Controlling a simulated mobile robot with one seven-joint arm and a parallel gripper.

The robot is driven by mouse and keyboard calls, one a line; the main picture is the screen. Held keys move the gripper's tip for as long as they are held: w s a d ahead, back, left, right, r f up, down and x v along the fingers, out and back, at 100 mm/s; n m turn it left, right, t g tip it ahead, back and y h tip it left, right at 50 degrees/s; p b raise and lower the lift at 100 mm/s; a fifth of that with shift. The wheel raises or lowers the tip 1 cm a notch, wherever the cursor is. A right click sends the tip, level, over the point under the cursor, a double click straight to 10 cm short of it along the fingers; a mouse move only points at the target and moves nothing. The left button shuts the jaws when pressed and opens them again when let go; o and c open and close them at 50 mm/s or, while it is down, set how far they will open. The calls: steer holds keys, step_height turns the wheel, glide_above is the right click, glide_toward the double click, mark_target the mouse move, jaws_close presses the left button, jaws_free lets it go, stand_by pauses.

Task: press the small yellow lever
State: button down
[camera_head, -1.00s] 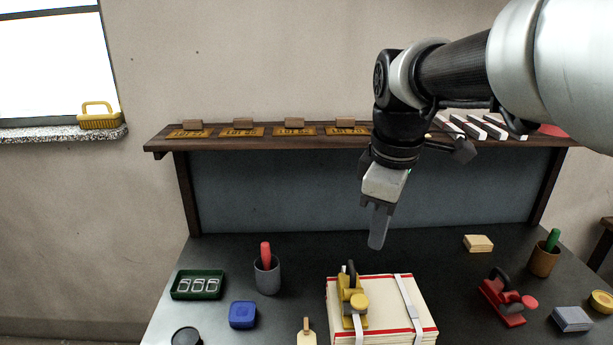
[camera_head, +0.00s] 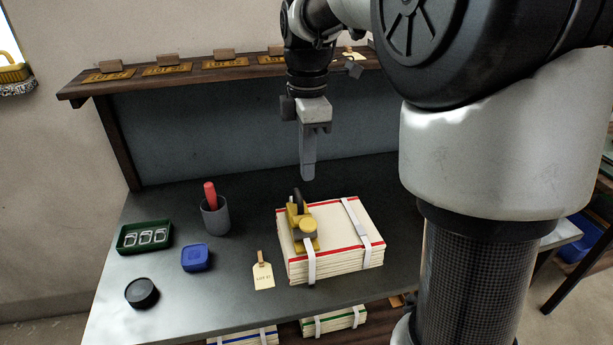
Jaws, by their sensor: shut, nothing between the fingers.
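A white strap runs from the device down the front of the stack. I cannot tell exactly which yellow part is the lever. My gripper (camera_head: 308,177) is shut and empty, pointing down above and slightly behind the device, apart from it.
A grey cup (camera_head: 216,220) with a red handle, a green tray (camera_head: 130,239), a blue box (camera_head: 196,258), a black round tin (camera_head: 141,293) and a tag (camera_head: 263,276) lie left of the stack. A shelf (camera_head: 180,84) runs along the back. My arm hides the table's right side.

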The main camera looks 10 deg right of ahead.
mark_target(307, 222)
step_height(307, 222, down, 12)
steer(key=shift+f+b, duration=0.1)
steer(key=shift+b, duration=0.75)
